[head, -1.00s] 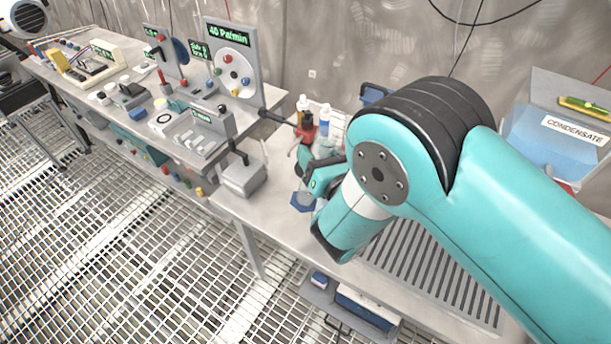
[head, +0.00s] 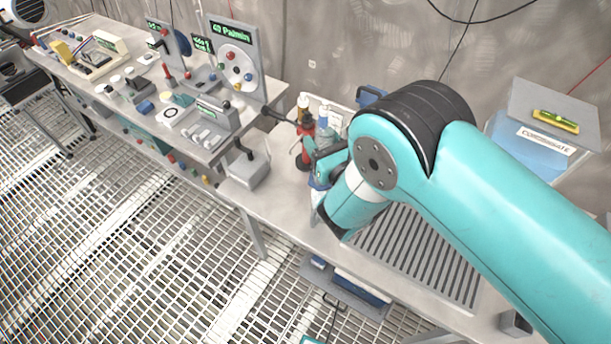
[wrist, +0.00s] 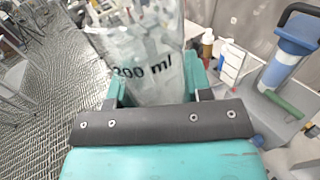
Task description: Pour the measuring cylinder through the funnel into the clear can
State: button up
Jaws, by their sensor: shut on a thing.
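The clear measuring cylinder (wrist: 150,50), marked "200 ml", fills the upper middle of the wrist view. My gripper (wrist: 155,84) is shut on it, with a teal finger on each side. In the head view my gripper (head: 320,168) is over the bench, partly hidden by my own wrist. A small blue and clear part of the cylinder (head: 317,196) shows below the fingers. Its liquid level cannot be made out. I cannot pick out the funnel or the clear can; my arm hides part of the bench.
A grey box with a lever (head: 247,170) is to the left. A slotted grate (head: 415,255) lies to the right, with the blue condensate container (head: 540,135) beyond.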

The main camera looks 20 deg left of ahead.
jog(key=shift+r, duration=0.2)
jog(key=shift+r+p, duration=0.8)
jog(key=shift+r, duration=0.65)
